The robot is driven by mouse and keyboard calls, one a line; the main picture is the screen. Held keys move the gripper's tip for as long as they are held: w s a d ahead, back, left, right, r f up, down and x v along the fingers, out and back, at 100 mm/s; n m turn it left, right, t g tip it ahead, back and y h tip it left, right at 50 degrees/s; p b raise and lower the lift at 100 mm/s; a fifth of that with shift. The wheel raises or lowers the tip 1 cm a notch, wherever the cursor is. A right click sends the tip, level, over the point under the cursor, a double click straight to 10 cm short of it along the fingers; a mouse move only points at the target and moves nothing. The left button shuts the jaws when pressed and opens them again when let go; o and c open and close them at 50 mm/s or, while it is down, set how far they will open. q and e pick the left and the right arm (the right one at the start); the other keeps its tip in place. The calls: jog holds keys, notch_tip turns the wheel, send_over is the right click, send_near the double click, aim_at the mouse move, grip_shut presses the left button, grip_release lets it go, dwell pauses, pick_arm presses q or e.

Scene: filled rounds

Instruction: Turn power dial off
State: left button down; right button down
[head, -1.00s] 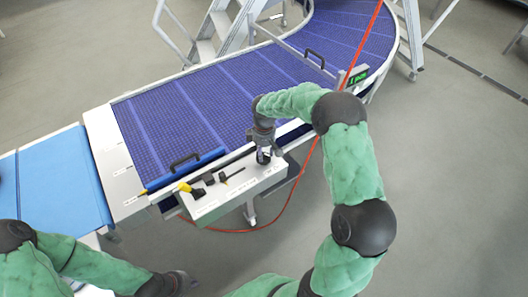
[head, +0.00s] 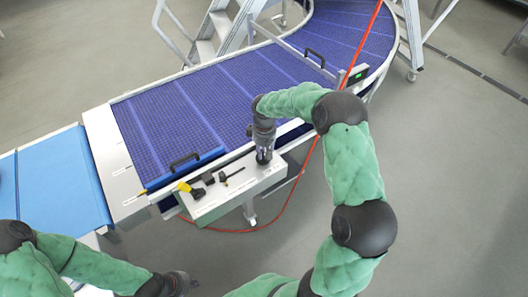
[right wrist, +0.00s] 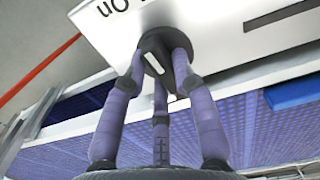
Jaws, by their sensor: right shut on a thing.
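The white control box (head: 215,207) is on the near side of the conveyor. Its power dial (right wrist: 153,45) is a black knob with a pale pointer mark, in the right wrist view. My right gripper (head: 264,160) reaches down onto the box's right part; in the right wrist view its three purple fingers (right wrist: 160,62) are shut around the dial. The fingers cover part of it. An upside-down "On" label (right wrist: 113,7) is printed beside the dial; I cannot read the dial's exact setting. My left gripper (head: 182,284) is low at the left, away from the box; its fingers are unclear.
A yellow-and-black switch (head: 189,189), black knobs (head: 208,178) and a black lever (head: 234,174) sit left of the dial. The blue conveyor belt (head: 190,120) lies behind. A small display (head: 357,74) stands at its edge. A red cable (head: 310,160) runs nearby.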

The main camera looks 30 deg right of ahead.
jog(key=m, duration=0.3)
jog(key=shift+s+m, duration=0.1)
jog(key=shift+m, duration=0.2)
jog(key=shift+m+b, duration=0.4)
jog(key=shift+m, duration=1.4)
jog(key=shift+s, duration=0.1)
jog(key=c, duration=1)
grip_release()
jog(key=shift+r, duration=0.1)
notch_tip(320, 180, up, 12)
jog(key=shift+f, duration=0.1)
